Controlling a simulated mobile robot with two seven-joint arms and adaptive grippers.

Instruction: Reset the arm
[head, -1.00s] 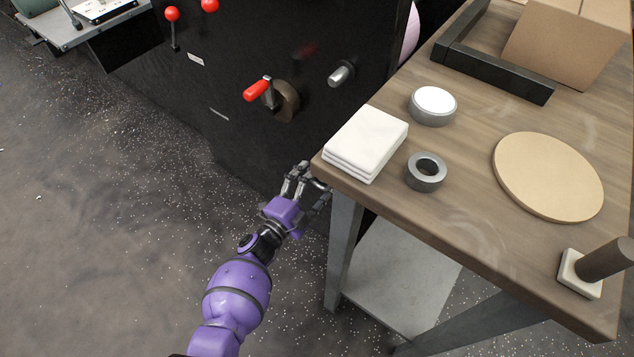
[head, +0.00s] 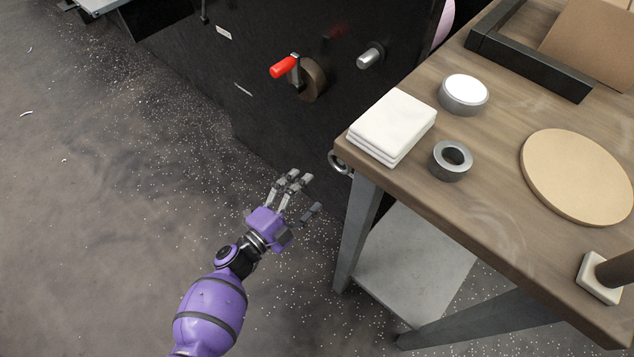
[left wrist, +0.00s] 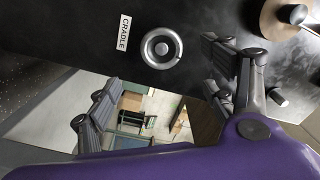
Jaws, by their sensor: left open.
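My left gripper (head: 294,194) is open and empty in the head view. It hangs over the dark floor, left of the wooden table's corner and apart from it. In the left wrist view its spread fingers (left wrist: 165,100) have nothing between them. My right gripper is in neither view.
The wooden table (head: 480,215) stands at right with white folded cloths (head: 393,124), a grey ring (head: 451,160), a white-topped round tin (head: 463,94) and a tan disc (head: 578,176). A black machine has a red-handled crank (head: 284,67). Floor at left is open.

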